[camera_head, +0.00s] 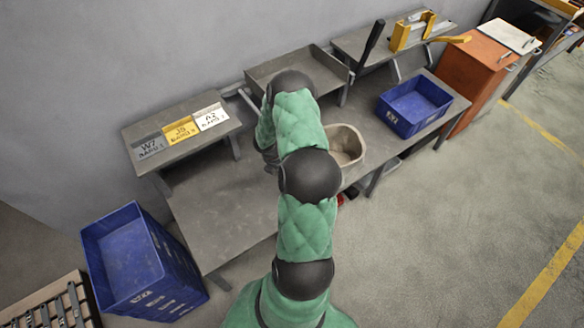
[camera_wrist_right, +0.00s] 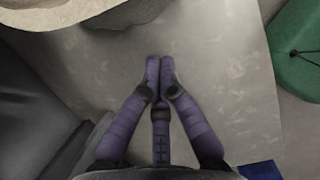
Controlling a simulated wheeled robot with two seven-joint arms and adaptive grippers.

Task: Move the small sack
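A green rounded thing (camera_wrist_right: 298,50) with a dark knot or cord shows at the right edge of the right wrist view. It may be the small sack, but I cannot be sure. I see no clear sack in the head view, where my green-sleeved arm covers the middle of the bench. My right gripper (camera_wrist_right: 160,64) is shut with its purple fingertips together, and nothing shows between them. It is over a bare grey surface, apart from the green thing and to its left. The right gripper is hidden in the head view. My left gripper is not in view.
A tan open container (camera_head: 360,150) stands on the bench (camera_head: 220,215) beside my arm. A blue bin (camera_head: 447,103) is on the bench's right part. A tall blue crate (camera_head: 175,265) stands at the lower left. Labelled plates (camera_head: 183,130) lie on a raised shelf. The bench's left part is clear.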

